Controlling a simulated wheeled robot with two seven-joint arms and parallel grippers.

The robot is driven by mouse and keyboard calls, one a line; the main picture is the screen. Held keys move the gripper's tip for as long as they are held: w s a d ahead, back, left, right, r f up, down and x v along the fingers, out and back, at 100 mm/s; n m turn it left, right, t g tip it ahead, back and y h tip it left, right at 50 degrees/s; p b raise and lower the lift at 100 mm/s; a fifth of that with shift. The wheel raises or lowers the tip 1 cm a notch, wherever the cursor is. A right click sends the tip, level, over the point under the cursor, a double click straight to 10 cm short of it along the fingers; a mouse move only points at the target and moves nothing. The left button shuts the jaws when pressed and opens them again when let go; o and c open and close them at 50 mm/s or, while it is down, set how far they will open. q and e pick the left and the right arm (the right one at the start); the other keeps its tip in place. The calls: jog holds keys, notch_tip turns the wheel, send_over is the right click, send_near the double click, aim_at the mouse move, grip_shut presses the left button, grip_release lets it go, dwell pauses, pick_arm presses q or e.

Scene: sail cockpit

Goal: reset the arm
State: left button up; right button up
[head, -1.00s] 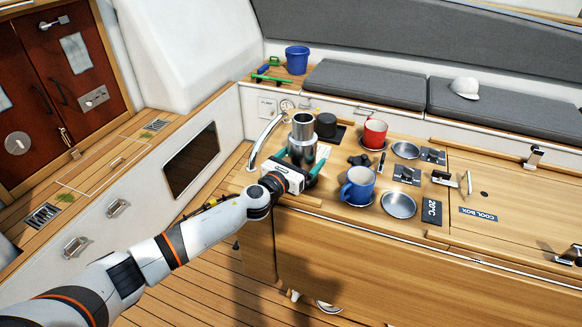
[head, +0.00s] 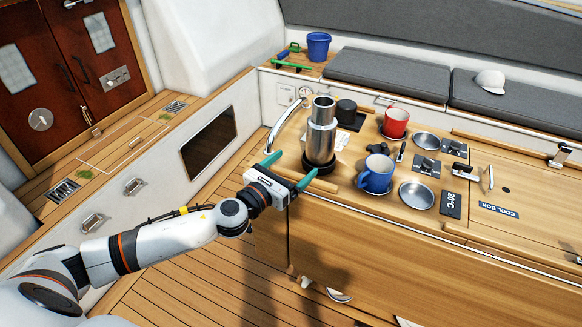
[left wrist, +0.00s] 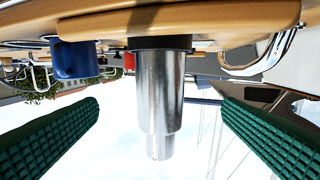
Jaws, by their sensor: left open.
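My left gripper (head: 289,170) is open and empty at the near left edge of the wooden counter (head: 345,187). Its green fingers stand apart, with the steel flask (head: 321,140) just beyond them. The flask is upright in a dark round base on the counter. In the left wrist view the flask (left wrist: 160,95) appears upside down between the two green fingers, with clear space on both sides. My right gripper is not in view.
A blue mug (head: 376,177) and a red mug (head: 396,122) stand right of the flask. Metal dishes (head: 416,195) lie further right. Open floor (head: 180,275) lies left of the counter.

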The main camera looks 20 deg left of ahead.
pick_arm(q)
jog(key=s+d+f+m+g+y, duration=0.1)
jog(key=s+f+m+g, duration=0.4)
jog(key=s+m, duration=0.65)
jog(key=s+d+f+m+g+y, duration=0.15)
jog(key=s+f+m+g, duration=0.25)
jog(key=s+m, duration=0.7)
jog(key=s+f+m+g+y, duration=0.2)
jog(key=s+f+m+g, duration=0.3)
jog(key=s+m, duration=0.6)
notch_tip(320, 180, down, 26)
jog(key=m+g, duration=0.1)
jog(key=m, duration=0.1)
jog(key=s+a+f+g, duration=0.1)
jog(key=s+a+f, duration=0.2)
jog(key=s+f, duration=1.2)
jog(key=shift+s+f, duration=0.3)
jog(key=shift+f, duration=0.35)
